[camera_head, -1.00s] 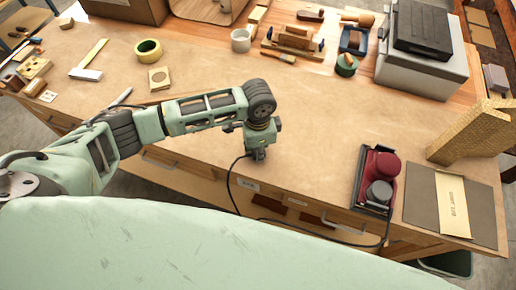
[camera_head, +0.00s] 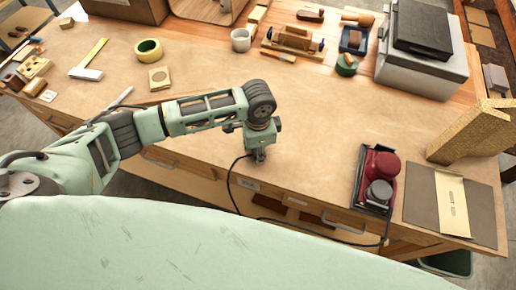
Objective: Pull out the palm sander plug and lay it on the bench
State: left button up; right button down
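The palm sander (camera_head: 380,172), dark red with a grey knob, rests on a dark tray at the bench's front right. Its black cord (camera_head: 231,193) hangs in a loop below the front edge and rises to the tip of my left gripper (camera_head: 259,156). That gripper points down at the bench's front edge, with the cord's end right beside its fingers. The plug itself is hidden or too small to make out. Whether the fingers are shut on it does not show. My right gripper is not in view.
The bench top (camera_head: 200,130) is clear around the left gripper. A grey board with a tan strip (camera_head: 452,203) lies right of the sander.

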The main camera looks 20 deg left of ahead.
pick_arm(q)
jog(key=shift+o, duration=1.2)
